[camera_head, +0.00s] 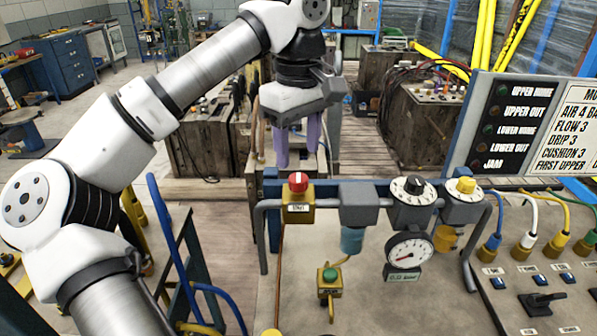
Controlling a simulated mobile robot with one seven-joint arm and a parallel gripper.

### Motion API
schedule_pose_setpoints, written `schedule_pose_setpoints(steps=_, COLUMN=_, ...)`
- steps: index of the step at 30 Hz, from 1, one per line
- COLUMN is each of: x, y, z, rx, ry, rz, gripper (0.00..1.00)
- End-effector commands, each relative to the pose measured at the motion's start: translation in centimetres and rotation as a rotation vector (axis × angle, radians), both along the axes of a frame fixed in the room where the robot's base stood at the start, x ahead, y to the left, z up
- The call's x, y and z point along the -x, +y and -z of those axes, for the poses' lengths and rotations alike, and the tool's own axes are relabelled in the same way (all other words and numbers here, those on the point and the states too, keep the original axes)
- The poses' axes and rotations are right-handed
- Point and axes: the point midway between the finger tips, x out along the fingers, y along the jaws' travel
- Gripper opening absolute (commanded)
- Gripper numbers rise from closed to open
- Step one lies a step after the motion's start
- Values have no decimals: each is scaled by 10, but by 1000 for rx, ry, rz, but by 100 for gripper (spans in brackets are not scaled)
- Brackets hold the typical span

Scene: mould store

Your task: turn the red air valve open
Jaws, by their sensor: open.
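The red air valve (298,182) is a round red knob with a pale mark on its face. It sits on a yellow block with a small white label, at the left end of a row on a grey pipe. My gripper (298,158) hangs from above with its two purple fingers pointing down. The fingers are apart with nothing between them. In the picture their tips are just above the knob, apart from it. I cannot tell the exact depth between them. The knob is not hidden.
Right of the valve stand a grey filter unit (360,204), a black knob (414,186), a dial gauge (410,251) and a yellow knob (466,185). A green button box (329,280) is below. A blue hand truck (170,250) stands left. A sign board (527,130) is at right.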

Motion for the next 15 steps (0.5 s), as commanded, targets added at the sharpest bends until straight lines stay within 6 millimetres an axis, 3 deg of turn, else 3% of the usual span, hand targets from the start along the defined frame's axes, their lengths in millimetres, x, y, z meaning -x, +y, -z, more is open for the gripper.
schedule_pose_setpoints(steps=6, x=1, y=0, z=37, rx=1, ry=2, rz=0, gripper=53)
schedule_pose_setpoints(steps=15, x=0, y=0, z=58, rx=1, ry=0, rz=0, gripper=53)
